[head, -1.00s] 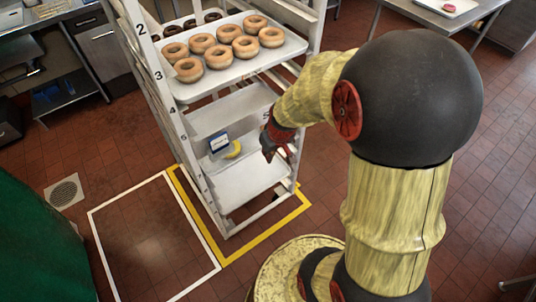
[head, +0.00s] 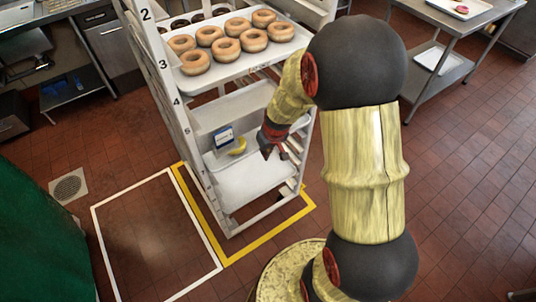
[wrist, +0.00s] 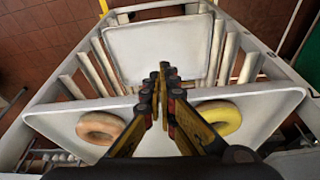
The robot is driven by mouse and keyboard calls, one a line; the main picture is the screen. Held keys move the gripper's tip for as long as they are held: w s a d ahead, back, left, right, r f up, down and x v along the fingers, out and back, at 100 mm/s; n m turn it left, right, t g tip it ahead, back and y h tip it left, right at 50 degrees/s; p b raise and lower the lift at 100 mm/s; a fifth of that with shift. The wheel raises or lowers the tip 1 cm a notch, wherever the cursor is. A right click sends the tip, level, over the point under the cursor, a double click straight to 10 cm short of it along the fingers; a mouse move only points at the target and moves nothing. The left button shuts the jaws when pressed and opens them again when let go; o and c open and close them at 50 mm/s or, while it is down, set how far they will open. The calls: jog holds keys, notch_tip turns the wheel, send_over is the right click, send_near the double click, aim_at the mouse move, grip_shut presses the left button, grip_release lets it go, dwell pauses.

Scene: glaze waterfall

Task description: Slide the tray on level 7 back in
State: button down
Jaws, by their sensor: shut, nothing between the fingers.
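The rack (head: 197,165) has a white side post numbered 2 to 5; no 7 is readable. The lowest tray I see is a bare white tray (head: 255,184) low in the rack, probably the level 7 one. The wrist view also shows a bare pale tray (wrist: 157,52) beyond my fingers. My gripper (head: 267,155) is shut and empty, pointing down at the rack's open front, above and beside the low tray's right part. In the wrist view its fingertips (wrist: 164,70) are together. I cannot tell whether they touch the tray.
A tray of glazed doughnuts (head: 226,47) sits higher up. The wrist view shows a brown doughnut (wrist: 101,127) and a yellow doughnut (wrist: 219,117). White-outlined floor (head: 150,230) at left is clear.

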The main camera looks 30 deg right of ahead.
jog(key=shift+w+d+p, duration=0.1)
jog(key=shift+w+p, duration=0.2)
jog(key=shift+w, duration=1.6)
jog(key=shift+s, duration=0.1)
